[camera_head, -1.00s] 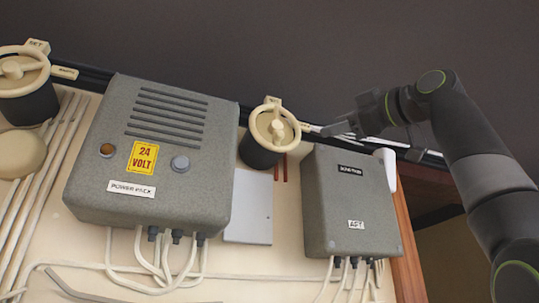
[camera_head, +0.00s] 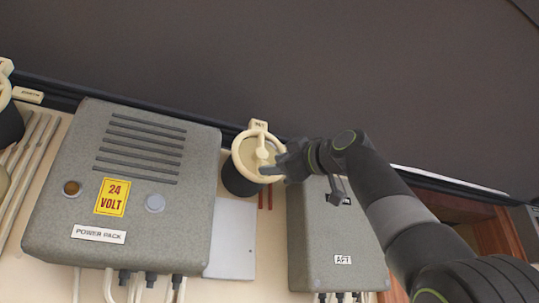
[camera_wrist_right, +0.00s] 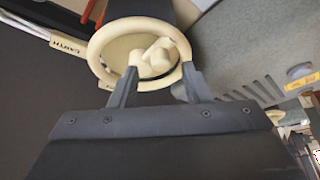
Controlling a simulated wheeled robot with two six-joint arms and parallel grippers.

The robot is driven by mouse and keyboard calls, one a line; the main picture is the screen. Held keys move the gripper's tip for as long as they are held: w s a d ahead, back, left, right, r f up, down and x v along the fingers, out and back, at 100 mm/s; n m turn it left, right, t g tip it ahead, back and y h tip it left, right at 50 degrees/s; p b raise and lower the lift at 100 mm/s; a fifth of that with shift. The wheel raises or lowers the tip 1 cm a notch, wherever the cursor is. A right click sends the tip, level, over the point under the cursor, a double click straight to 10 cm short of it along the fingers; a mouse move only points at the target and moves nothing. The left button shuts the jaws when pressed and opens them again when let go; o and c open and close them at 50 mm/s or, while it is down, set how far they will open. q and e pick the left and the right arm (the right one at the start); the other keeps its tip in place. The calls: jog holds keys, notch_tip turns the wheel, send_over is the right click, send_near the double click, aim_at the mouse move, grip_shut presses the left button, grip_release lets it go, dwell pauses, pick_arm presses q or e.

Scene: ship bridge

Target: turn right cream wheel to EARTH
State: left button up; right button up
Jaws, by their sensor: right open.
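The right cream wheel (camera_head: 258,152) is a round ring with a hub and crossbar on a dark cylindrical body, between the two grey boxes. A small cream tag stands at its top in the head view. In the right wrist view the wheel (camera_wrist_right: 139,52) fills the upper middle, with a label reading EARTH (camera_wrist_right: 67,45) to its left. My right gripper (camera_head: 277,172) is at the wheel's lower right rim. In the wrist view my right gripper (camera_wrist_right: 160,82) is open, its two fingers apart near the rim; contact cannot be told. My left gripper is not in view.
A grey power pack box (camera_head: 140,214) stands left of the wheel. A grey AFT box (camera_head: 325,240) is to the right, partly behind my right arm. A pale panel (camera_head: 233,238) lies between them. Another cream wheel (camera_head: 4,90) is cut off at the left edge.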

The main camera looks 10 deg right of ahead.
aim_at(262, 153)
jog(key=shift+p+x, duration=0.75)
jog(key=shift+x, duration=0.7)
grip_shut()
